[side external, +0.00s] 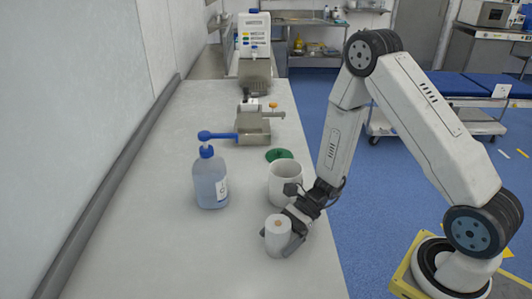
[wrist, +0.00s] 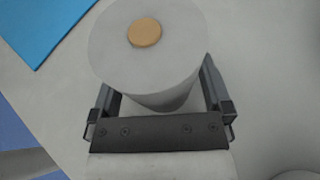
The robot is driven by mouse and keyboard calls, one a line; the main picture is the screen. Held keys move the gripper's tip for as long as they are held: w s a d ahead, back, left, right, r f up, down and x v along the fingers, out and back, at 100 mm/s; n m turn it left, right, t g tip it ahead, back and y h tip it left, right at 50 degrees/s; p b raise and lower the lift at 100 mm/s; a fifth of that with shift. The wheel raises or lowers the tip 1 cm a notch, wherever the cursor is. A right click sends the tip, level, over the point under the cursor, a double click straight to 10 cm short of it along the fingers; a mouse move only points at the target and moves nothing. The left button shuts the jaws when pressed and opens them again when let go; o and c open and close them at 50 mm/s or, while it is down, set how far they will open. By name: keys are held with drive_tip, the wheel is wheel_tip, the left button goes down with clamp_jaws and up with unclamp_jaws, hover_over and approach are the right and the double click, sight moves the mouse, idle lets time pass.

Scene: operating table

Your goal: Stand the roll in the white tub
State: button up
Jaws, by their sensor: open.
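The roll (side external: 278,238) is white with a tan core and stands upright on the pale counter. In the wrist view the roll (wrist: 150,60) shows from above, its round top facing the camera. My gripper (side external: 281,240) is low at the counter with its jaws open, one finger on each side of the roll. In the wrist view my gripper (wrist: 158,92) has the lower part of the roll between its fingers; I cannot tell whether either finger touches it. The white tub (side external: 285,187) stands upright just behind the roll, with its open top up and its inside floor hidden.
A blue pump bottle (side external: 210,180) stands left of the tub. A green round item (side external: 279,155) lies behind the tub, and a metal device (side external: 252,125) stands farther back. The counter (side external: 150,240) is clear at front left. A blue sheet (wrist: 45,22) shows in the wrist view.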

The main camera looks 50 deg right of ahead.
drive_tip(key=shift+r, duration=0.1)
drive_tip(key=shift+d+r, duration=0.1)
drive_tip(key=shift+d, duration=0.1)
drive_tip(key=v, duration=1.1)
drive_tip(key=shift+d+r, duration=0.1)
drive_tip(key=shift+d, duration=0.2)
